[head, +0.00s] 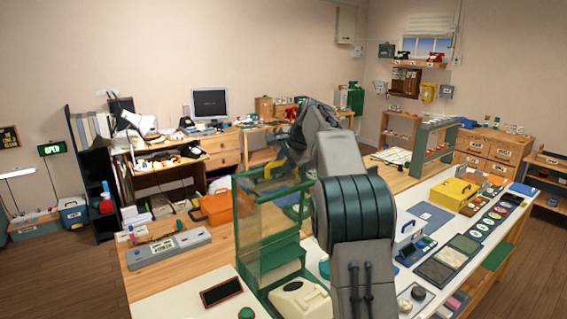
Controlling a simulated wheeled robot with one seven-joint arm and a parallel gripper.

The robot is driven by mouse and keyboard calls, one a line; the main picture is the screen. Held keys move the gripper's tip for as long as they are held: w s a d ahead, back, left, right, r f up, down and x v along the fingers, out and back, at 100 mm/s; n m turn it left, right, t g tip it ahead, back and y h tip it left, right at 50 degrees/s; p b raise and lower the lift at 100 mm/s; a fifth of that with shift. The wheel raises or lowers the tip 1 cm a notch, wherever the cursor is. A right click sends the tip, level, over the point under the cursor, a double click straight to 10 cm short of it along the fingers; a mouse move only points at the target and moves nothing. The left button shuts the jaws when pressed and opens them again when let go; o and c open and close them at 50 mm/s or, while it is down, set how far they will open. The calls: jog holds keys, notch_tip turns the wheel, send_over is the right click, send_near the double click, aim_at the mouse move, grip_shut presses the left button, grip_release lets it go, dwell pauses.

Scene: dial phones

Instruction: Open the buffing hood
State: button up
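A green-framed hood with clear panels (267,227), which I take to be the buffing hood, stands on the bench just left of my arm. Its front panel looks upright. A green block shows low inside the frame, and a cream-coloured device (299,301) sits at its front right. My arm rises from the bottom of the head view, bends over at the top and comes down behind the hood's upper right side. I cannot make out my gripper's fingers; they are hidden or outside the picture. I cannot tell whether anything touches the hood.
A long grey device (168,248) and a dark tablet-like slab (221,291) lie left of the hood. Right of my arm are a yellow box (455,194), dark mats and small parts. Wooden floor is open at far left.

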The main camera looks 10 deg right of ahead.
jog(key=b+v, duration=0.1)
jog(key=v, duration=1.3)
jog(key=shift+b, duration=0.3)
jog(key=shift+f, duration=0.15)
jog(key=s+a+f+n+g+h+b, duration=0.1)
jog(key=s+f+n, duration=0.3)
jog(key=s+f, duration=0.6)
jog(key=s+a+f+n+g+h+b, duration=0.1)
jog(key=s+a+f+n, duration=0.3)
jog(key=s+f, duration=0.6)
jog(key=s+a+f+n+g+b, duration=0.1)
jog(key=s+f+n, duration=0.4)
jog(key=s+f, duration=0.5)
jog(key=s+a+b, duration=0.1)
jog(key=s+a, duration=0.1)
jog(key=s, duration=0.6)
jog(key=shift+a+n+h+b, duration=0.25)
jog(key=shift+n+h+b, duration=0.15)
